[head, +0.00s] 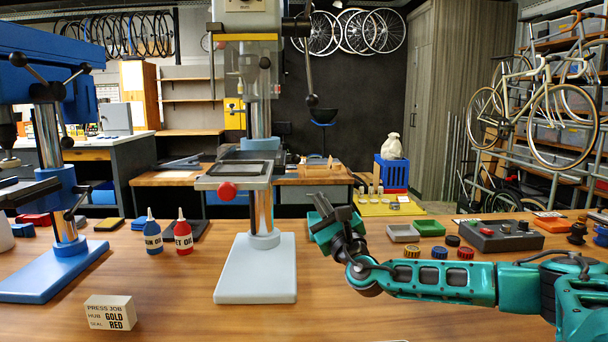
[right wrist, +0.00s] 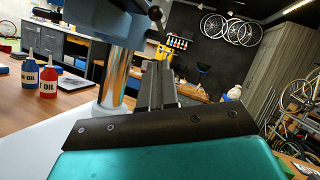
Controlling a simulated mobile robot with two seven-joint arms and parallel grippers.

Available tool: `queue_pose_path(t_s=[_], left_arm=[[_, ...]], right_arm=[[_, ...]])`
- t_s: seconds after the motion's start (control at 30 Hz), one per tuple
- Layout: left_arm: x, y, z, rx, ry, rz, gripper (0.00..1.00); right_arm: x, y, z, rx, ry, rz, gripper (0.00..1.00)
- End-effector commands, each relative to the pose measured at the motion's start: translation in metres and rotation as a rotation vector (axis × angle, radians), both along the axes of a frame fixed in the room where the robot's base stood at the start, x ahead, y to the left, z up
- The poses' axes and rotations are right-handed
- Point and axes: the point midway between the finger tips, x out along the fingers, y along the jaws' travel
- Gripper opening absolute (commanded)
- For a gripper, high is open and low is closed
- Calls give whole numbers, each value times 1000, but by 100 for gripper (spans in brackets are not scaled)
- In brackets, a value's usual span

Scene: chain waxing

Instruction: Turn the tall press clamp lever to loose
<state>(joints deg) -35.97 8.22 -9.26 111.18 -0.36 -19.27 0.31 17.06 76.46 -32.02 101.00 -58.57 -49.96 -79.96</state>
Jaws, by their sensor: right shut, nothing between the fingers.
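The tall press (head: 255,265) stands in the middle of the bench, with a pale base, a steel column and a small table (head: 235,182). A red ball knob (head: 227,190) sits at the table's front. In the right wrist view the column (right wrist: 117,75) is left of my fingers, and a dark ball-ended lever (right wrist: 155,13) shows above them, under the table. I cannot tell for certain that this is the clamp lever. My right gripper (head: 322,206) is shut and empty, right of the column and apart from it. Its fingers also show in the right wrist view (right wrist: 158,85). My left gripper is out of view.
A blue press (head: 60,270) stands at the left. Blue and red oil bottles (head: 183,238) stand between the presses. Trays (head: 403,233), coloured dials (head: 440,252) and a control box (head: 500,236) lie at the right.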

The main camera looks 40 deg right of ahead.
Motion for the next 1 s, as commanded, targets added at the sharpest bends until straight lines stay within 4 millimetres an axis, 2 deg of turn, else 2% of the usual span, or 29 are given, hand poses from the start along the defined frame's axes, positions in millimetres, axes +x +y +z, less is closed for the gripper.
queue_pose_path(t_s=[0.3,0.4,0.63,1.0], left_arm=[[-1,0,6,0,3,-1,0],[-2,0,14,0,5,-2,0],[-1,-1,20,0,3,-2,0],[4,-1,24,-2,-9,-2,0]], right_arm=[[44,-15,21,4,-4,0,0],[52,-12,38,1,-4,2,0],[62,-8,52,-1,0,0,0],[63,-8,52,-1,2,0,0]])
